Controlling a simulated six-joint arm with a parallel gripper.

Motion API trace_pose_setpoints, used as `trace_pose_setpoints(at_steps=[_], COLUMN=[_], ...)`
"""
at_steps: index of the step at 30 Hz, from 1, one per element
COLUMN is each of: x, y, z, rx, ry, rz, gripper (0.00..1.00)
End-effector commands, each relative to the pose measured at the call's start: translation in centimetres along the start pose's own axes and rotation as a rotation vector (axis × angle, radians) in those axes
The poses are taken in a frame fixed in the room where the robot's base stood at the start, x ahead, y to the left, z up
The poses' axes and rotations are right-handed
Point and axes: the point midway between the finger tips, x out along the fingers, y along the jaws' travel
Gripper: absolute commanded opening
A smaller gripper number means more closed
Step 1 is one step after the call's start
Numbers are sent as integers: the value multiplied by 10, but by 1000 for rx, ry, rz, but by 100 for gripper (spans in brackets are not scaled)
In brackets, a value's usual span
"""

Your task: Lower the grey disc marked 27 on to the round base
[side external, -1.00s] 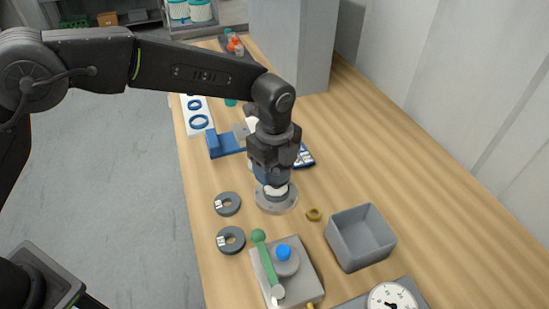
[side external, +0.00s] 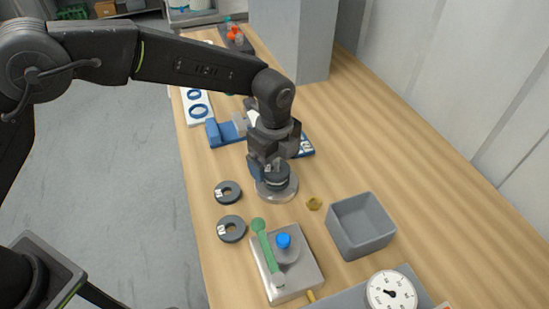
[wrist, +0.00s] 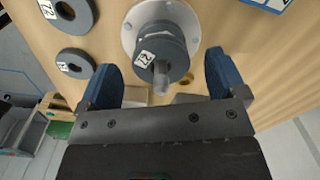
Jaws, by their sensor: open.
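The grey disc (side external: 278,180) sits around the upright post of the round base (side external: 289,195). My gripper (wrist: 161,65) is open, with one blue finger on each side of the disc and post and a gap visible on both sides. In the side view my gripper (side external: 268,163) hangs just above the base and partly hides the disc.
Two other labelled grey discs (side external: 228,192) (side external: 231,229) lie left of the base. A brass ring (side external: 314,203) and a grey bin (side external: 361,226) are at right. A green-handled fixture (side external: 287,268) and a dial gauge (side external: 391,291) stand in front. A blue holder (side external: 225,134) lies behind.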

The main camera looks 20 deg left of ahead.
Motion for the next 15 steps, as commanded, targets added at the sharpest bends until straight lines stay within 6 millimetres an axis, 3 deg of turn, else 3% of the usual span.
trace_pose_setpoints(at_steps=[8, 15], x=[-2, -36], y=[0, -1], z=[0, 0], rx=[0, 0], ry=[0, 1], rz=[-1, -6], gripper=[91, 91])
